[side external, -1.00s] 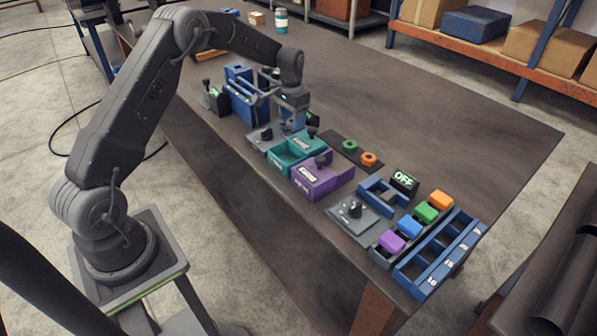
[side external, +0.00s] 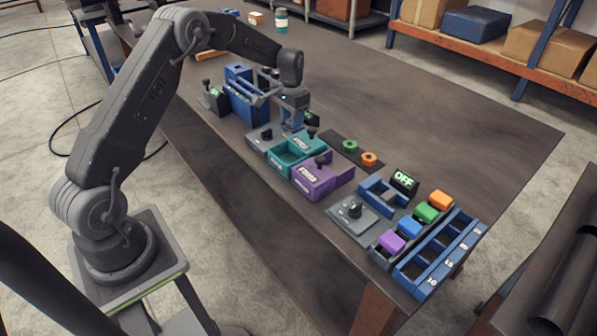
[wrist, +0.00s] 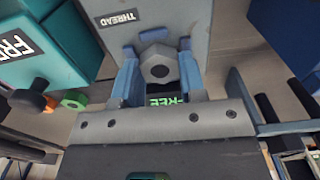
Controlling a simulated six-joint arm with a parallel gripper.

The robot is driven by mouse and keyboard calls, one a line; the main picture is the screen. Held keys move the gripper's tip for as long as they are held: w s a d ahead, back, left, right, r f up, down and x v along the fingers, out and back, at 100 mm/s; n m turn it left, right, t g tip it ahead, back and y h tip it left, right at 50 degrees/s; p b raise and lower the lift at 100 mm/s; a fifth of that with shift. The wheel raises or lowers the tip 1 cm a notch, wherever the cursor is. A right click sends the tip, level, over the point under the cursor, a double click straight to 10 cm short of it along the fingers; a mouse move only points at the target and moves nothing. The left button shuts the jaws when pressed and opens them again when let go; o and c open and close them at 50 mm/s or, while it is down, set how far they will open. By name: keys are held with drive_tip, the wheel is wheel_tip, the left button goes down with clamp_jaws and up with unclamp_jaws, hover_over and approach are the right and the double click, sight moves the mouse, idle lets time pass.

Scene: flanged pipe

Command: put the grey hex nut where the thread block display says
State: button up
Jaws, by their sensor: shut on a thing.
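My gripper (wrist: 160,82) has blue fingers shut on the grey hex nut (wrist: 148,59), whose round hole faces the wrist camera. The nut is against or just over the grey thread block (wrist: 172,17), labelled THREAD; I cannot tell whether they touch. The block's display (wrist: 166,100) shows green letters that read FREE, partly covered by my gripper. In the side view my gripper (side external: 293,125) is low over the bench behind the teal bin (side external: 283,160), and the nut is too small to make out. A teal container with a FREE label (wrist: 14,45) is at left in the wrist view.
A purple bin (side external: 322,184) stands beside the teal one. Green (side external: 349,146) and orange (side external: 369,159) rings lie on a dark mat. The bench's far right is clear.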

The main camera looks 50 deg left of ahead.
drive_tip(key=shift+r, duration=0.2)
drive_tip(key=shift+c, duration=0.3)
drive_tip(key=shift+r, duration=1.35)
drive_tip(key=s+d+r, duration=0.4)
drive_tip(key=s+d, duration=0.6)
drive_tip(key=d, duration=0.1)
drive_tip(key=shift+s, duration=0.25)
drive_tip(key=shift+f, duration=2)
